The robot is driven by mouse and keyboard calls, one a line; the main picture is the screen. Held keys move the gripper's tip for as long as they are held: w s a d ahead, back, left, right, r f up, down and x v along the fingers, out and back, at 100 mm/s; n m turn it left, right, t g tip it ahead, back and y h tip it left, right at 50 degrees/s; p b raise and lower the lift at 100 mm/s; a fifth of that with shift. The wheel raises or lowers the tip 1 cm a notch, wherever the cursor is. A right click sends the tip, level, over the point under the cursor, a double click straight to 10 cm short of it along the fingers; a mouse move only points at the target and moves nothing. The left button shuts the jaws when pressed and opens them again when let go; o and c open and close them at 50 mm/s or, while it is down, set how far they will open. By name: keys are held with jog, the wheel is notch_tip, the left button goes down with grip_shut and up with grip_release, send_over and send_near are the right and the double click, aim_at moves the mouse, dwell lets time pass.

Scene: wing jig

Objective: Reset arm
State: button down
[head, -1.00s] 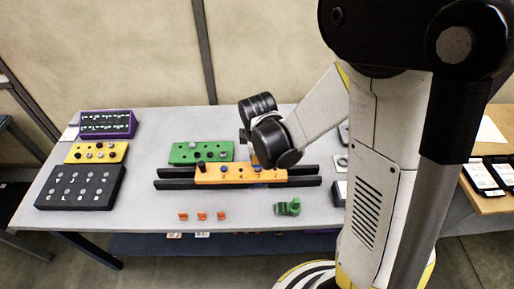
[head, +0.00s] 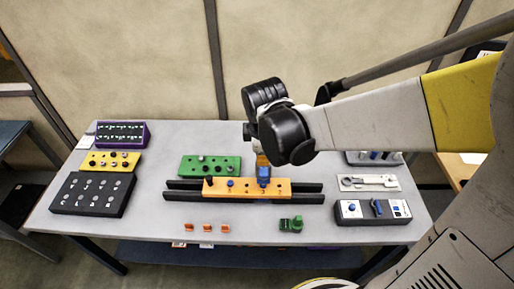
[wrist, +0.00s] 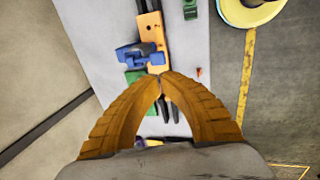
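My gripper (wrist: 163,76) shows two curved orange-brown fingers in the wrist view, their tips meeting with nothing seen between them. In the head view the gripper (head: 262,160) hangs over the orange block (head: 218,190), partly hidden behind my dark wrist. The orange block lies across two black rails (head: 308,195). A blue clamp-like piece (head: 264,175) sits on the block just below my gripper. In the wrist view this blue piece (wrist: 138,54) is just beyond the fingertips; I cannot tell whether they touch it.
A green block (head: 210,165) lies behind the rails. Yellow (head: 110,161), black (head: 93,193) and purple (head: 122,133) trays stand at left. Small orange pieces (head: 207,228) and a green piece (head: 291,224) lie in front. A grey box (head: 372,211) stands at right.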

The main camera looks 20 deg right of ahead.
jog(key=shift+a+r, duration=0.1)
jog(key=shift+r, duration=0.3)
jog(key=shift+s, duration=0.1)
jog(key=s+d+f+m+t+b, duration=0.1)
jog(key=s+f+m+b, duration=0.4)
jog(key=b, duration=0.7)
jog(key=s+d+f+m+t+y+b, duration=0.1)
jog(key=s+f+m+t+b, duration=0.2)
jog(key=f+m+b, duration=0.6)
jog(key=s+b, duration=0.2)
jog(key=shift+s+d+f+b, duration=0.3)
jog(key=shift+f+b, duration=0.05)
jog(key=shift+f, duration=0.05)
